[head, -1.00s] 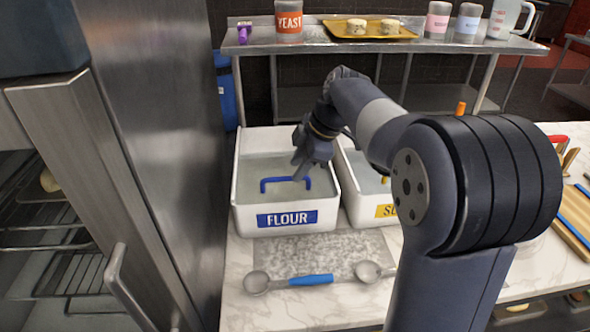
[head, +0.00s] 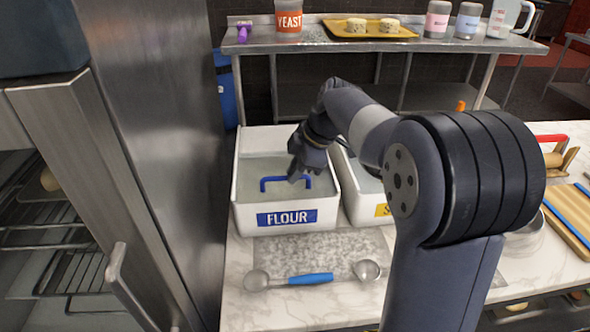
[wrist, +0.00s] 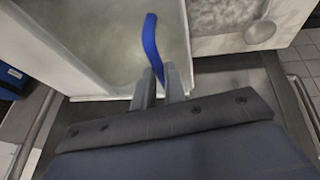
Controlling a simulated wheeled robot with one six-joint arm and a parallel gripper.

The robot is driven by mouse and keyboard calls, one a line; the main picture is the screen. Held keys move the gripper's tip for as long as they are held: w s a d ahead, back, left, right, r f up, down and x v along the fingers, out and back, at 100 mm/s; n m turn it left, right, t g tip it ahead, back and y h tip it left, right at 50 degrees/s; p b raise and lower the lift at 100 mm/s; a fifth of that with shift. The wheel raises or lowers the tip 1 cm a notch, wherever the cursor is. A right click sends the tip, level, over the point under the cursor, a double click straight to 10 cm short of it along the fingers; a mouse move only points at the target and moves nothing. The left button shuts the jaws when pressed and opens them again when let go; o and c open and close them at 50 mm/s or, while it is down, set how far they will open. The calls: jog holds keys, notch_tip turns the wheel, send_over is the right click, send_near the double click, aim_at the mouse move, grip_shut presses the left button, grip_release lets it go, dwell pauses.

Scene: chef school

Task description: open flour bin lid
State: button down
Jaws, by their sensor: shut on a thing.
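The flour bin (head: 286,217) is a white box with a blue FLOUR label, standing on the marble counter. Its pale, see-through lid (head: 255,170) lies shut on top, with a blue bar handle (head: 268,180). My gripper (head: 297,178) reaches down to the right end of this handle. In the wrist view my gripper (wrist: 161,88) has its two fingers close on either side of the near end of the blue handle (wrist: 151,42). It is shut on the handle. The lid (wrist: 110,30) also shows there.
A second white bin with a yellow label (head: 384,210) stands close on the right, partly behind my arm. A double-ended scoop with a blue grip (head: 310,279) lies in front. A steel fridge (head: 165,130) rises close on the left.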

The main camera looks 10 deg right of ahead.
jog(key=shift+w, duration=0.1)
dwell(0.3)
jog(key=p, duration=0.7)
send_over(289, 156)
jog(key=shift+r, duration=0.2)
jog(key=shift+w+f+p, duration=0.15)
jog(key=shift+w+p, duration=0.15)
jog(key=shift+w, duration=0.15)
jog(key=c, duration=1.5)
grip_release()
jog(key=shift+d, duration=0.1)
jog(key=shift+s, duration=0.1)
jog(key=b+v, duration=0.1)
jog(key=v, duration=0.9)
jog(key=shift+d+r, duration=0.1)
jog(key=shift+r, duration=0.25)
